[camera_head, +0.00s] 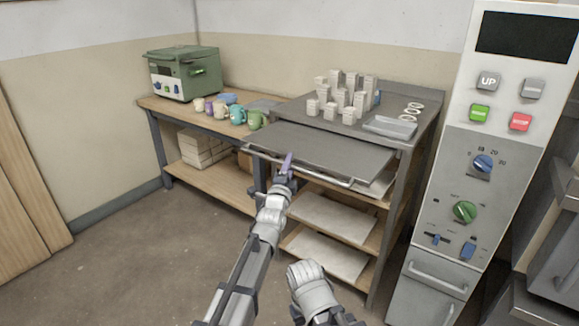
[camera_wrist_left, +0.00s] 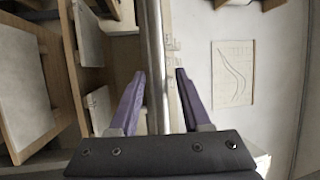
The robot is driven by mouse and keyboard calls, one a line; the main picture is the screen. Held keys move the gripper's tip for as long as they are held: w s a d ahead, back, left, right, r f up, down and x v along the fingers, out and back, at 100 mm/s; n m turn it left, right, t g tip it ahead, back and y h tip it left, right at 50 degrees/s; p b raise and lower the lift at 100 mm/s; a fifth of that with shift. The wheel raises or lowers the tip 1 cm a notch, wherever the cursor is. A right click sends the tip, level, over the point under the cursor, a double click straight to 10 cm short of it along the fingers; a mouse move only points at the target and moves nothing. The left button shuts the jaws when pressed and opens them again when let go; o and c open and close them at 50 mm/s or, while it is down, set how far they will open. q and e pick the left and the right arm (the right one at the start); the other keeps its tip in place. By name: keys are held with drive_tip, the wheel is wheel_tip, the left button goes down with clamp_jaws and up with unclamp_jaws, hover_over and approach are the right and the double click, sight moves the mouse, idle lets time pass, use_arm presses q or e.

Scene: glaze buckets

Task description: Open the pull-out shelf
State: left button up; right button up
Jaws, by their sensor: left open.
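The pull-out shelf (camera_head: 325,146) is a flat grey board that sticks out in front of the grey worktop, with a metal bar handle (camera_head: 320,179) along its front edge. My left gripper (camera_head: 288,163), with purple fingers, is at this front edge, left of its middle. In the left wrist view, the fingers (camera_wrist_left: 160,78) are open, and the metal bar (camera_wrist_left: 156,50) runs between them with a gap visible on either side. Whether either finger touches the bar I cannot tell. My right gripper is not in view.
White blocks (camera_head: 342,96) and a grey tray (camera_head: 390,127) stand on the worktop (camera_head: 425,103). Mugs (camera_head: 238,114) and a green box-shaped machine (camera_head: 184,73) stand on the wooden table to the left. A control panel cabinet (camera_head: 430,215) stands at right. The floor (camera_head: 130,245) at left is clear.

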use_arm(q)
drive_tip(key=b+v, duration=0.1)
drive_tip(key=v, duration=0.6)
drive_tip(key=shift+s, duration=0.4)
drive_tip(key=shift+a+f, duration=0.1)
drive_tip(key=shift+f, duration=0.1)
